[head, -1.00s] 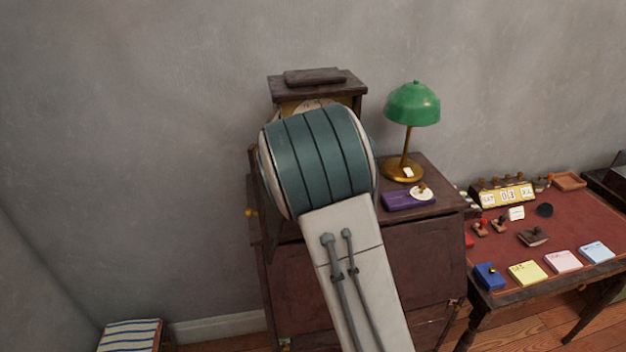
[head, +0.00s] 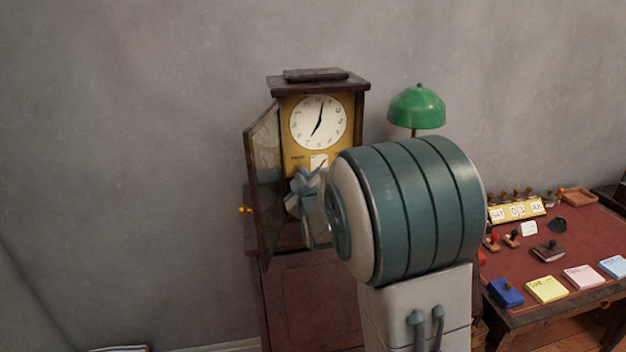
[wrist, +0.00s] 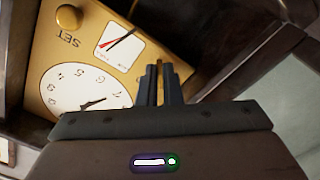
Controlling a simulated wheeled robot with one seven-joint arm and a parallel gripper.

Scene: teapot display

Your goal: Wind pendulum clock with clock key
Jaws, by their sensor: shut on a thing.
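The pendulum clock (head: 290,104) stands on the cabinet with its door (head: 264,185) swung open to the left. Its white dial (head: 318,122) is in plain view. The wrist view shows the clock upside down, with its gold front (wrist: 140,20), the dial (wrist: 80,92), a small gauge (wrist: 120,45) and a round knob marked SET (wrist: 68,17). My gripper (head: 303,188) is in front of the lower clock front. In the wrist view, its fingers (wrist: 160,80) are shut on a thin brass-coloured piece, the clock key (wrist: 160,68). Most of the key is hidden between the fingers.
A green lamp (head: 416,107) stands right of the clock, its base hidden by my arm. A red-topped desk (head: 590,230) with stamps and note pads is at the right. The open door bounds the space left of my gripper. The wall behind is bare.

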